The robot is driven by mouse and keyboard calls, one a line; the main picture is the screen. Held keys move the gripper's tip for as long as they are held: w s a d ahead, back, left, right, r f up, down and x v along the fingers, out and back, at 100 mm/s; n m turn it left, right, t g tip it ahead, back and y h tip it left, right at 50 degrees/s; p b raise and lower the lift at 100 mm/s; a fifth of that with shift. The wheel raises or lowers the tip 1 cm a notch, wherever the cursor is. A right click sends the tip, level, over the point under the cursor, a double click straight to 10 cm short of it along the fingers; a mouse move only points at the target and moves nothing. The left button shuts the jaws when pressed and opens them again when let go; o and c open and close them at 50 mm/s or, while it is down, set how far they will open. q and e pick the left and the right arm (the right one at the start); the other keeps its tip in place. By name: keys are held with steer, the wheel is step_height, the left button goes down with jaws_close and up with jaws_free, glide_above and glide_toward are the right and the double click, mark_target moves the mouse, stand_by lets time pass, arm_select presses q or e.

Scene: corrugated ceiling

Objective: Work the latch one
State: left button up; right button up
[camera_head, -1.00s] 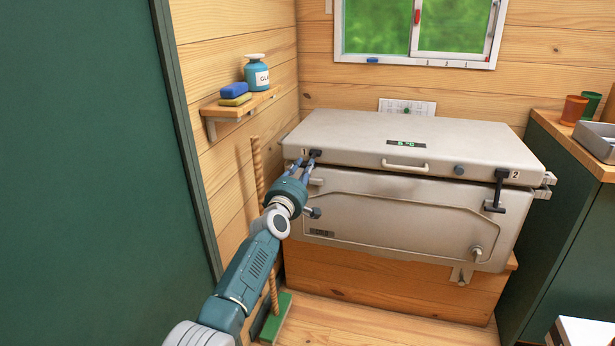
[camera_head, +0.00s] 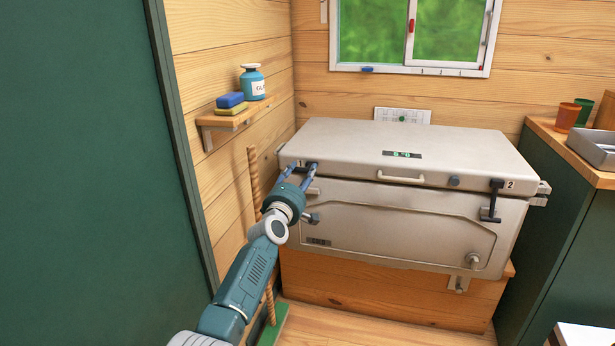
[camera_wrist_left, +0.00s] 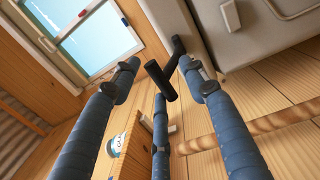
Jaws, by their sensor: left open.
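The pale grey chest (camera_head: 400,220) stands against the back wall with its lid (camera_head: 350,140) down. Latch one, near the "1" mark at the lid's front left corner, is mostly hidden by my gripper in the head view. In the left wrist view its black T-shaped handle (camera_wrist_left: 160,82) shows between my fingers. My left gripper (camera_head: 301,169) is open at this corner, its blue fingers spread on either side of the handle; I cannot tell whether they touch it. Latch two (camera_head: 492,200), black, hangs over the lid seam at the right. My right gripper is not in view.
A small wall shelf (camera_head: 232,118) with sponges and a bottle (camera_head: 252,83) is left of the chest. A green cabinet (camera_head: 560,210) stands close at the right. Some floor in front is clear.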

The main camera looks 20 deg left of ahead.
arm_select(q)
steer(key=s, duration=0.7)
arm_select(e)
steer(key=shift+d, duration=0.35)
arm_select(q)
steer(key=shift+s, duration=0.1)
